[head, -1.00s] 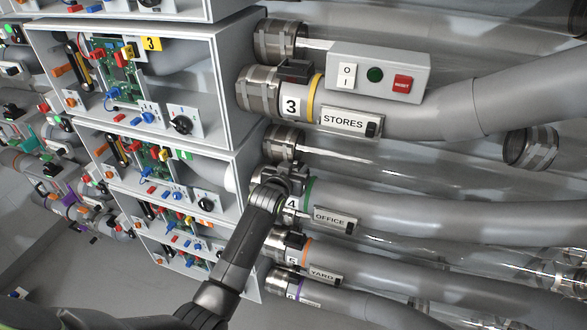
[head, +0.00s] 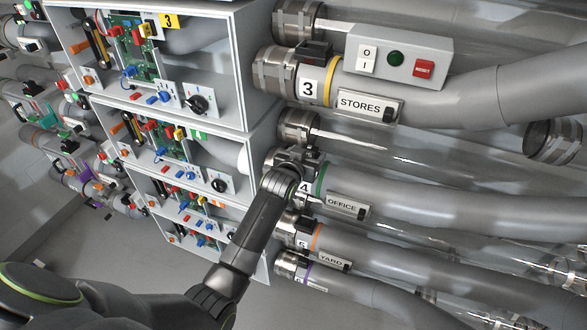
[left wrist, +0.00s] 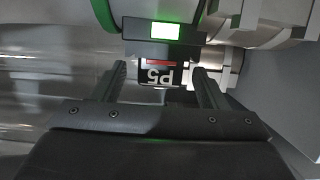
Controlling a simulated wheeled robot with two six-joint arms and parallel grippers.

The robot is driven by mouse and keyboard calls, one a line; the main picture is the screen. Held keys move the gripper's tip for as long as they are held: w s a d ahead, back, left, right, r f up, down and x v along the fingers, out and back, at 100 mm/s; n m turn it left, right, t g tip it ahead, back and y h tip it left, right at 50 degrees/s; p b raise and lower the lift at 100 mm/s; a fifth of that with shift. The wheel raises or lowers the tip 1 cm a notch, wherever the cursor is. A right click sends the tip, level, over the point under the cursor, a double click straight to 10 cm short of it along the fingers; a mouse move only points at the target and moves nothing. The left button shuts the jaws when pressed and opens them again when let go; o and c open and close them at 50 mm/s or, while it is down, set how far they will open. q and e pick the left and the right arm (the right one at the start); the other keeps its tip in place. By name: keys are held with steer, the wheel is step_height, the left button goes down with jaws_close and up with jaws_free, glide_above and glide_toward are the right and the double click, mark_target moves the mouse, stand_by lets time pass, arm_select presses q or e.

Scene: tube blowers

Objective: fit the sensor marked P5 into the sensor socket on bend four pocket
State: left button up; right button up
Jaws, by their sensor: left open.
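The sensor marked P5 (left wrist: 157,76) is a small dark block with a white label and a red stripe. In the left wrist view it meets a dark housing with a lit green window (left wrist: 165,31), beside a green band (left wrist: 104,14). My left gripper (left wrist: 160,72) is open, one finger on each side of P5, with visible gaps. In the head view my left gripper (head: 292,160) is at bend four (head: 400,211), the grey pipe with a green band and OFFICE plate (head: 347,206). There my gripper hides P5 and the socket. My right gripper is not in view.
Bend three (head: 440,110) with its STORES plate (head: 367,105) and a button box (head: 397,57) lie above. The YARD pipe (head: 375,250) runs below. Open white cabinets (head: 245,70) with circuit boards stand left of the pipes. Grey floor shows lower left.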

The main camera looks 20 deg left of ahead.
arm_select(q)
steer(key=b+v, duration=0.3)
steer(key=v, duration=1.3)
steer(key=shift+s, duration=0.35)
steer(key=shift+r, duration=0.1)
steer(key=s+a+f+g+b, duration=0.1)
steer(key=s+f+g, duration=0.15)
steer(key=f, duration=1.05)
steer(key=s+a+f+g+b, duration=0.15)
steer(key=s+f, duration=0.25)
steer(key=f, duration=0.9)
steer(key=s+a+f+g+b, duration=0.1)
steer(key=s+f+g, duration=0.2)
steer(key=f, duration=1)
steer(key=s+a+f+g+y, duration=0.1)
steer(key=s+a+f+g, duration=0.2)
steer(key=s+f, duration=1.05)
steer(key=s+a+f+g, duration=0.1)
steer(key=s+f, duration=0.2)
steer(key=s, duration=0.4)
steer(key=s+a+f+g+b, duration=0.1)
steer(key=s+f, duration=0.2)
steer(key=s, duration=0.4)
steer(key=s+a+f+n+g+b, duration=0.1)
steer(key=s+f, duration=0.3)
steer(key=s, duration=0.4)
steer(key=shift+y, duration=0.3)
steer(key=shift+a, duration=0.15)
